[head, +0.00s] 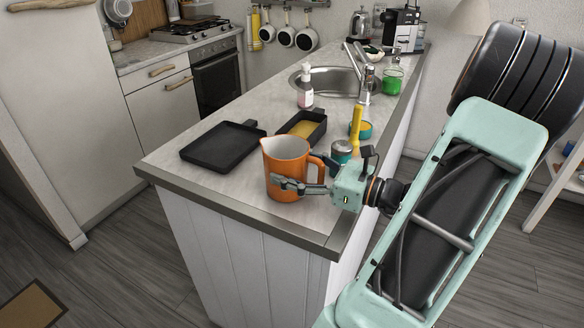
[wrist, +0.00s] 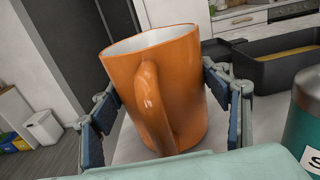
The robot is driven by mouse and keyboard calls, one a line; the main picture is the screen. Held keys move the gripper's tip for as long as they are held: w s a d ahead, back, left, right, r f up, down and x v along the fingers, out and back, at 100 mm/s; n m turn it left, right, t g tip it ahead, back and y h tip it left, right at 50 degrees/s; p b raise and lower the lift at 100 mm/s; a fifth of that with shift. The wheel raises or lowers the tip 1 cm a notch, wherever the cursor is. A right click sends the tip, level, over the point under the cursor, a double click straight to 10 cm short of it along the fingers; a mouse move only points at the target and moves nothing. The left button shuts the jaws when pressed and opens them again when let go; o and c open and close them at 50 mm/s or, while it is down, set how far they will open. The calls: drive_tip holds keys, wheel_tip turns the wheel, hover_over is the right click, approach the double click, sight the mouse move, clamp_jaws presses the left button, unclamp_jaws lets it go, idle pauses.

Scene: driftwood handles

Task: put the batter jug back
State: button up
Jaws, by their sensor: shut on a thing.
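The batter jug (head: 287,165) is orange with a white inside, a spout and a handle. It is upright at the near end of the grey counter (head: 210,185). My gripper (head: 293,186) comes in from the right at its handle side and is shut on the jug's body. In the wrist view the jug (wrist: 178,85) stands between the two finger pads (wrist: 165,115), with its handle facing the camera. I cannot tell for sure whether its base touches the counter.
A black square pan (head: 222,146) and a black dish with yellow content (head: 303,126) lie behind the jug. A teal jar (head: 341,152) stands close beside my gripper, with a yellow bottle (head: 356,127) behind. A sink (head: 335,80) and soap bottle (head: 306,88) are further back.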

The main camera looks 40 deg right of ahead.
drive_tip(key=o, duration=2)
drive_tip(key=shift+f, duration=0.1)
drive_tip(key=shift+r, duration=0.2)
drive_tip(key=v, duration=1.2)
